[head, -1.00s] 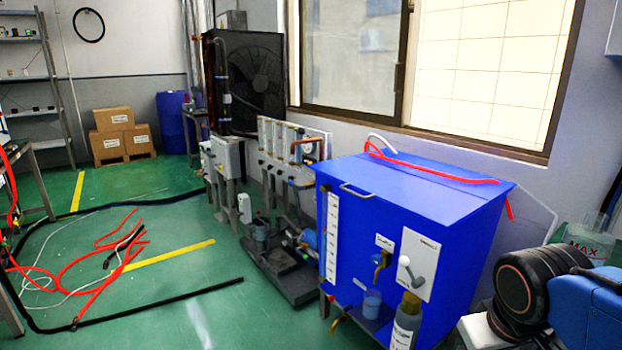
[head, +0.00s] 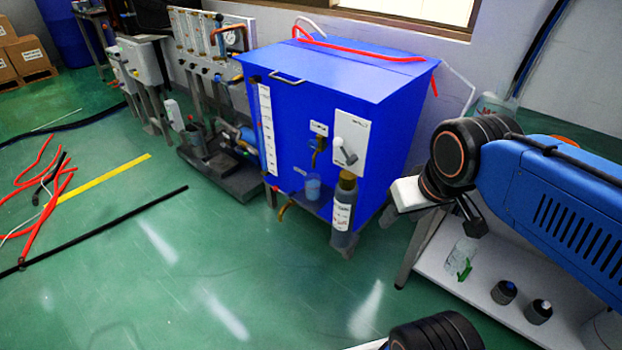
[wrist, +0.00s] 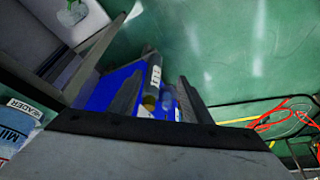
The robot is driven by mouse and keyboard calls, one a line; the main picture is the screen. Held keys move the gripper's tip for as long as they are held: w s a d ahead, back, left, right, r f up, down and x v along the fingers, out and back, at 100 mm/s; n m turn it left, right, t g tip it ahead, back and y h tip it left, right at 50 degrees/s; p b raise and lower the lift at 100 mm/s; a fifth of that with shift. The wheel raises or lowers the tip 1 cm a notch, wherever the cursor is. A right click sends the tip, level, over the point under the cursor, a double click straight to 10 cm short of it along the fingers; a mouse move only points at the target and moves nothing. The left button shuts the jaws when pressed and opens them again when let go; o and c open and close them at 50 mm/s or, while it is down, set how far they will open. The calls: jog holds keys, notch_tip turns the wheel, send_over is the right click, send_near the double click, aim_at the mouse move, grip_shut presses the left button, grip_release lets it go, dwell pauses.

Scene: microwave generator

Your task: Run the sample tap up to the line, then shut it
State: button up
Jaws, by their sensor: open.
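The blue tank (head: 285,135) stands in the middle of the head view. A brass sample tap (head: 318,150) sticks out of its front, with a small translucent blue cup (head: 313,187) below it on a ledge. The liquid level and any line on the cup are too small to make out. A white panel with a grey-white lever (head: 345,152) is right of the tap. My gripper (head: 470,215) is open and empty, to the right of the tank and apart from it. In the wrist view, my gripper (wrist: 150,88) points towards the blue tank (wrist: 103,92).
A dark bottle (head: 342,220) stands in front of the panel, close to the cup. A second brass tap (head: 286,208) sits low on the tank. A white bench (head: 490,290) with small bottles is at right. Green floor (head: 240,270) in front is clear.

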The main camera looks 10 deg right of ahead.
jog(key=w+n, duration=0.1)
jog(key=n+t+h, duration=0.6)
jog(key=n+h, duration=0.9)
jog(key=n, duration=0.5)
send_near(311, 145)
jog(key=x, duration=0.9)
jog(key=shift+w+f, duration=0.1)
